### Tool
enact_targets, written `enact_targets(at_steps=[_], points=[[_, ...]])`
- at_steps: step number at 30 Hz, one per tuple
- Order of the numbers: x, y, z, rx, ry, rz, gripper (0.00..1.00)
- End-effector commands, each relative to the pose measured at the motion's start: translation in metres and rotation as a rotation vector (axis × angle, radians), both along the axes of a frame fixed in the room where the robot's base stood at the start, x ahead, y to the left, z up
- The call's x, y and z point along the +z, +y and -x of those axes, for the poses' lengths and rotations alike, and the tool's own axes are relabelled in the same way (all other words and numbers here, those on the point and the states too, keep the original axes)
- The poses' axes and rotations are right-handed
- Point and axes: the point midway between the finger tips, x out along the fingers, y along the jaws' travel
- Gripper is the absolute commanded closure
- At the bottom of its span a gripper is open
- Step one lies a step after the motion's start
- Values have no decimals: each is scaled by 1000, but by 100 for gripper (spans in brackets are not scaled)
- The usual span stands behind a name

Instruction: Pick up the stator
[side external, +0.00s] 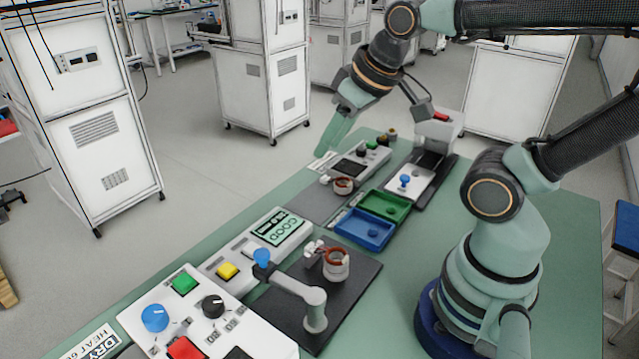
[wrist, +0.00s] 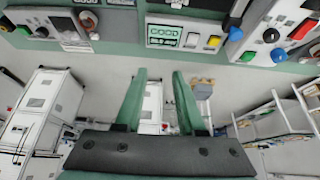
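One stator (side external: 336,264), a pale ring-shaped part with copper windings, stands on a dark plate beside the "GOOD" display unit in the side view. A second similar part with copper windings (side external: 342,186) sits at the farther station, by a grey control box. My gripper (side external: 325,152) is raised in the air beyond the far edge of the bench, apart from both. In the wrist view its two green fingers (wrist: 159,74) are spread, with nothing between them. A small round part (wrist: 88,19) at the top left there is too cropped to identify surely.
A blue tray (side external: 361,231) and a green tray (side external: 386,206) lie between the stations. A grey arm-like fixture with a blue knob (side external: 300,290) stands beside the nearer stator. Control boxes with buttons line the bench edge. White cabinets (side external: 255,75) stand behind.

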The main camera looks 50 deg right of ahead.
Motion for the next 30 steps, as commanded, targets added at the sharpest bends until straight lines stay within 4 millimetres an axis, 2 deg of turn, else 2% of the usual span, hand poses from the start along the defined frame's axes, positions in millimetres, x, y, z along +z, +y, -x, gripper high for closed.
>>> enact_targets(at_steps=[1,3,4,13,17,23,30], points=[[0,0,0,0,0,0,39],[0,0,0,0,0,0,12],[0,0,0,0,0,0,6],[0,0,0,4,1,2,6],[-5,2,1,87,23,42,6],[-24,8,7,468,116,205,6],[-49,15,17,1052,221,387,6]])
